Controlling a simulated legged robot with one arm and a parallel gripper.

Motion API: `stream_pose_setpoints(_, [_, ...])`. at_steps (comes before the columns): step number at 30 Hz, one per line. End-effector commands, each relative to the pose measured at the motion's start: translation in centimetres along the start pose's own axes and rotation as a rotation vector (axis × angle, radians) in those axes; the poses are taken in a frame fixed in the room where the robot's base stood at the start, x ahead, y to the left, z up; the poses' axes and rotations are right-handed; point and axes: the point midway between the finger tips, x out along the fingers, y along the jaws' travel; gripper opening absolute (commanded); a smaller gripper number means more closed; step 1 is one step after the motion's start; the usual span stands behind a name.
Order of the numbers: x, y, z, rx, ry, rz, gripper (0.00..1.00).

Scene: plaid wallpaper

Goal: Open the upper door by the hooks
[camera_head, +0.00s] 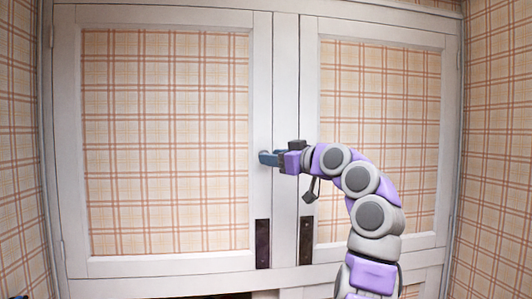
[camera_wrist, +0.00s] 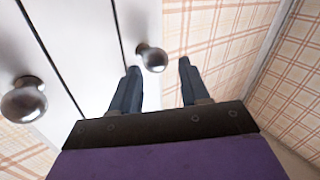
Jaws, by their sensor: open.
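The upper cupboard has a left door (camera_head: 165,265) and a right door (camera_head: 382,248), both with white frames and plaid panels. My gripper (camera_head: 265,158) is open, in front of the left door's inner frame edge in the head view. In the wrist view, a round metal knob (camera_wrist: 152,57) shows between the tips of my open gripper (camera_wrist: 159,66), slightly nearer the left finger. I cannot tell whether they touch. A second metal knob (camera_wrist: 23,100) lies left of the fingers. My gripper and arm hide the knobs in the head view.
Two dark vertical plates, one on the left door (camera_head: 262,244) and one on the right door (camera_head: 306,240), sit low beside the seam. Plaid walls flank the cupboard on the left (camera_head: 20,150) and right (camera_head: 495,150). A lower cupboard part shows at the bottom edge.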

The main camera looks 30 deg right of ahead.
Motion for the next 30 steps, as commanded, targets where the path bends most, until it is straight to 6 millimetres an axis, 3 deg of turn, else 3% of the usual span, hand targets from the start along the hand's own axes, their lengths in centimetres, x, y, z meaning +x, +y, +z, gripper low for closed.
stream_pose_setpoints(7, [2.9, 0.2, 0.0, 0.003, 0.000, 0.000, 0.46])
stream_pose_setpoints(19, [3.6, 0.0, 0.1, 0.000, -0.002, 0.001, 0.45])
stream_pose_setpoints(30, [3.4, 0.1, 0.0, 0.001, 0.000, 0.000, 0.09])
